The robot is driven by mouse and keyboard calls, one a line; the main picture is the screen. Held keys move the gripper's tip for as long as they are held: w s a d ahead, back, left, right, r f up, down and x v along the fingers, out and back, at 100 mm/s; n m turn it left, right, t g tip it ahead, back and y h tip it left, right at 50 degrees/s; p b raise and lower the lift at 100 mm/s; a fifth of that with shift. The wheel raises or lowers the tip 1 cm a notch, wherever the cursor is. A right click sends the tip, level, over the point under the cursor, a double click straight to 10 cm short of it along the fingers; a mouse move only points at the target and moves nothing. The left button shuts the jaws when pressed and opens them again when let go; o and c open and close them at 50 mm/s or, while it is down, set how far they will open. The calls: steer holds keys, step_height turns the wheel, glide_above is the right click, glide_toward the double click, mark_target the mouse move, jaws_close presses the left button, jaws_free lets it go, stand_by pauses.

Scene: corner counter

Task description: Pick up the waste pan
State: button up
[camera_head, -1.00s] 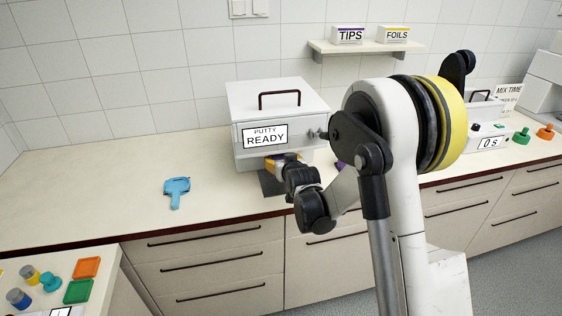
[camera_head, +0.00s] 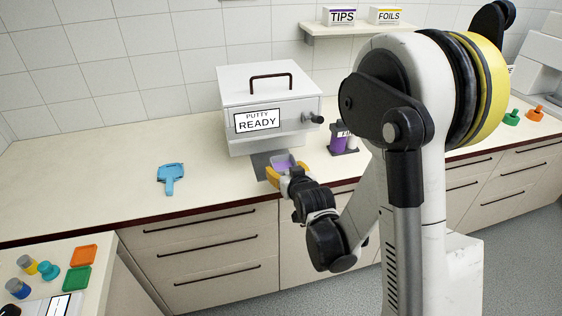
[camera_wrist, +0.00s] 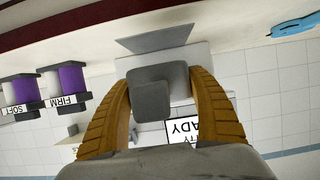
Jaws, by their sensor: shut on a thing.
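My gripper (camera_head: 284,171) has yellow-orange fingers and is shut on a small pan (camera_head: 282,162), which I take to be the waste pan. In the wrist view, a grey body (camera_wrist: 158,78) fills the space between my fingers (camera_wrist: 165,105); this looks like the pan's underside and grip. The pan is in front of the white box labelled PUTTY READY (camera_head: 257,120), over or near a dark grey plate (camera_head: 259,163). I cannot tell the exact gap beneath it.
A purple holder (camera_head: 339,138) stands right of the box. A shelf (camera_head: 370,31) holds boxes above. Coloured items stand on the near-left counter (camera_head: 98,281).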

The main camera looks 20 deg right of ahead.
steer(key=s+b, duration=0.1)
steer(key=s, duration=0.2)
steer(key=shift+f+b, duration=0.1)
steer(key=shift+b, duration=0.3)
steer(key=shift+s+b, duration=0.45)
steer(key=shift+s, duration=0.85)
